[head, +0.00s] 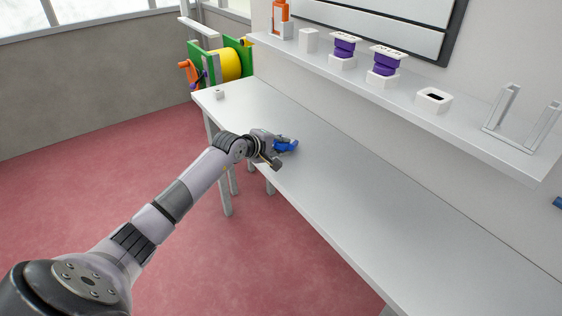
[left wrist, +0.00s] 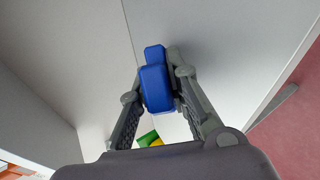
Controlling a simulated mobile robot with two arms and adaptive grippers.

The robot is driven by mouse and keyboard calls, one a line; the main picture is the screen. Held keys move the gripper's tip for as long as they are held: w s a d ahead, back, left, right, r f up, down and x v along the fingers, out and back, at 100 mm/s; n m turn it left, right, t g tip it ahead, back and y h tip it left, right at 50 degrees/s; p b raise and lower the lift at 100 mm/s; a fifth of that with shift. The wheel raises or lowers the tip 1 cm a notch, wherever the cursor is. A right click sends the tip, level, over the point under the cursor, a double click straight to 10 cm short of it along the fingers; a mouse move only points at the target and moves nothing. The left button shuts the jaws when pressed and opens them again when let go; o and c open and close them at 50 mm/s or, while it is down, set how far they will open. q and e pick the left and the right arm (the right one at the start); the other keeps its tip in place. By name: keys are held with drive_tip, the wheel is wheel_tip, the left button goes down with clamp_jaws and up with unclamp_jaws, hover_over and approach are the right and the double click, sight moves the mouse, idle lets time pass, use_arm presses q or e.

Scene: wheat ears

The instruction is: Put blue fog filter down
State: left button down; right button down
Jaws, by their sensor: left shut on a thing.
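The blue fog filter (head: 286,146) is a small blue block held at the tip of my left gripper (head: 277,144), over the table near its front edge. In the left wrist view the blue fog filter (left wrist: 156,84) sits between the two fingers of the left gripper (left wrist: 157,76), which are shut on it. I cannot tell whether the filter touches the table (head: 345,200). My right gripper is not in view.
A wall shelf (head: 400,95) above the table bears white blocks, purple parts (head: 384,62), a white holder (head: 434,99) and an upright frame (head: 520,120). A small white piece (head: 219,94) lies at the far table end, near a yellow and green reel (head: 226,65). Most of the tabletop is clear.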

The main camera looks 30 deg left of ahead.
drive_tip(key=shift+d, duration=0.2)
use_arm(q)
drive_tip(key=c, duration=1.7)
unclamp_jaws()
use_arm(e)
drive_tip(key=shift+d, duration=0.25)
